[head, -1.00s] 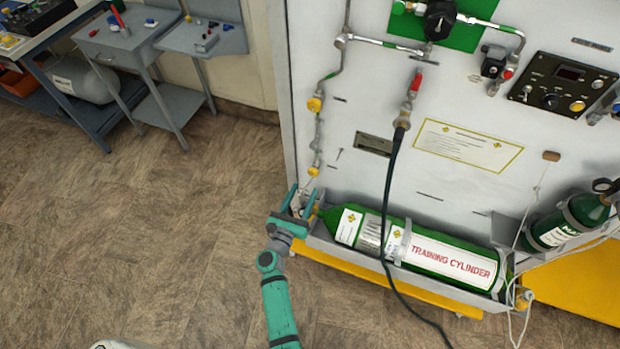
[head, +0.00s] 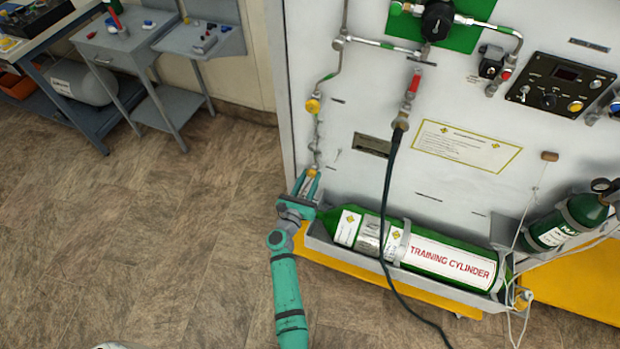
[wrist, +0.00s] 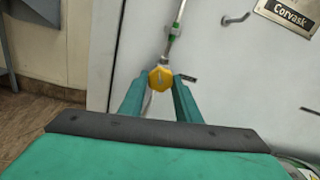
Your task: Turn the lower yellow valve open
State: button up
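The lower yellow valve (head: 312,173) is a small yellow knob on the thin pipe at the left edge of the white panel. In the wrist view the yellow knob (wrist: 160,78) sits between the fingertips, with a light mark on its face. My gripper (head: 306,184) is just below and in front of the knob, fingers pointing up at it. In the wrist view my gripper (wrist: 159,82) is open, with one finger on each side of the knob. A narrow gap seems to show on both sides; I cannot tell whether either finger touches it.
The upper yellow valve (head: 313,105) is higher on the same pipe. The green training cylinder (head: 430,254) lies in its tray right of my gripper. A black hose (head: 386,210) hangs before the panel. The floor (head: 150,240) at left is clear.

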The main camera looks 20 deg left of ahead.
jog(key=shift+d+n, duration=0.1)
jog(key=shift+n, duration=1.5)
jog(key=shift+c, duration=0.4)
jog(key=o, duration=1.1)
jog(key=shift+s, duration=0.1)
jog(key=shift+c, duration=0.2)
jog(key=s, duration=1)
jog(key=shift+s+a, duration=0.2)
jog(key=shift+s, duration=0.15)
jog(key=shift+s, duration=0.15)
